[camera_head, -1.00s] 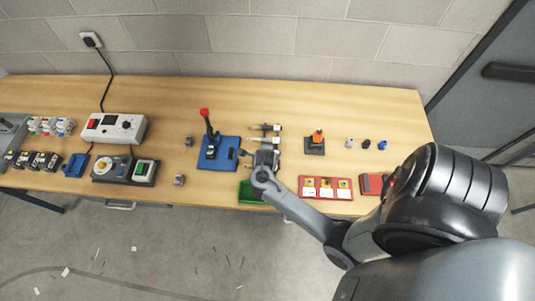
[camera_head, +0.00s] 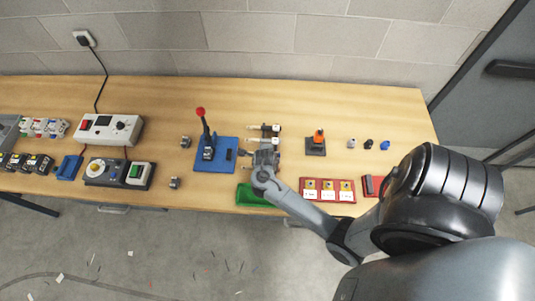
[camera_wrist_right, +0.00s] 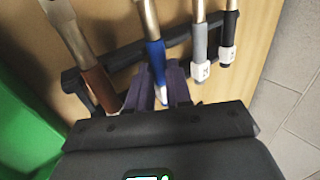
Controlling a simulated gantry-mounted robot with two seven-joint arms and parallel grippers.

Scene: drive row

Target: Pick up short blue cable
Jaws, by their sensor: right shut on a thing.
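The short blue cable (camera_wrist_right: 157,60) shows in the right wrist view, a pale lead with a blue sleeve at its lower end. It lies in a dark rack (camera_wrist_right: 128,58) between a brown-sleeved cable (camera_wrist_right: 95,80) and a grey-sleeved cable (camera_wrist_right: 200,55). My right gripper (camera_wrist_right: 160,88) is shut on the blue sleeve, with a finger at each side. In the head view my right gripper (camera_head: 265,157) is over the front of the rack and hides the blue cable there. My left gripper is not in view.
A black-sleeved cable (camera_wrist_right: 228,45) is beyond the grey one. A green tray (camera_head: 250,195) is at the table's front edge beside my right gripper. A blue base with a red-knobbed lever (camera_head: 204,135) stands to the left, and an orange-topped switch (camera_head: 318,138) to the right.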

